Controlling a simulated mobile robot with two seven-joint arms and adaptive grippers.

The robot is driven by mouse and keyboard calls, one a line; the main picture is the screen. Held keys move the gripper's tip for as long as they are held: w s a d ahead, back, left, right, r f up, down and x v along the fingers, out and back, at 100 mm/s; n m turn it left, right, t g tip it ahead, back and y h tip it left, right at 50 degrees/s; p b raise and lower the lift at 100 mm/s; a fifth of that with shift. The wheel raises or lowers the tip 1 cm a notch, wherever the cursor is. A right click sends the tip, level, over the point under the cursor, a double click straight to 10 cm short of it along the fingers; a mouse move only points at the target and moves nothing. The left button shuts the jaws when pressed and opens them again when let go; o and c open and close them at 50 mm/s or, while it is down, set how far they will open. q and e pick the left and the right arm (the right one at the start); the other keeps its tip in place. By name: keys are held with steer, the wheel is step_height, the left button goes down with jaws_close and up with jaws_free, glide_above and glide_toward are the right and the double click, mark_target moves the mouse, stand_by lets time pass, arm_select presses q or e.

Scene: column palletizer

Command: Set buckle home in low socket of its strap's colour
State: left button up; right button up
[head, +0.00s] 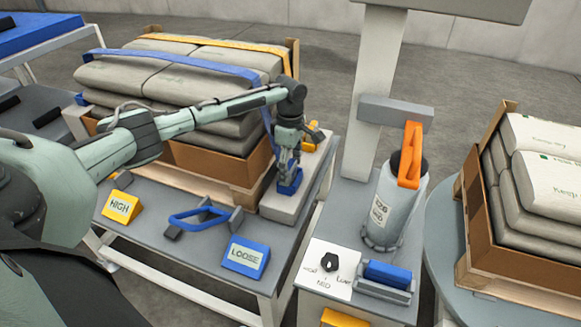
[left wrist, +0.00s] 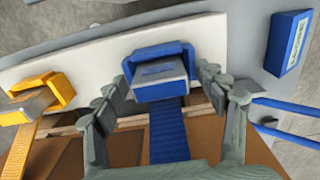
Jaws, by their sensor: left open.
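The blue strap (left wrist: 168,130) runs up to a grey buckle (left wrist: 160,78), which sits at the mouth of a blue socket (left wrist: 160,51); I cannot tell how deep it is in. My left gripper (left wrist: 165,92) is open, with its fingers on either side of the buckle and apart from it. In the head view my left gripper (head: 288,158) points down just above the blue socket (head: 290,183) and hides most of the buckle. A yellow socket (left wrist: 62,88) stands to the left in the wrist view, with another buckle (left wrist: 28,104) on a yellow strap (left wrist: 20,148). My right gripper is out of view.
On the grey table are a yellow HIGH block (head: 120,207), a blue handle (head: 198,218) and a blue LOOSE block (head: 246,257). A post (head: 376,90) stands to the right of the table.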

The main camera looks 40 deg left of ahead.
mark_target(291, 165)
arm_select(q)
step_height(291, 165, up, 12)
steer(key=shift+r, duration=0.15)
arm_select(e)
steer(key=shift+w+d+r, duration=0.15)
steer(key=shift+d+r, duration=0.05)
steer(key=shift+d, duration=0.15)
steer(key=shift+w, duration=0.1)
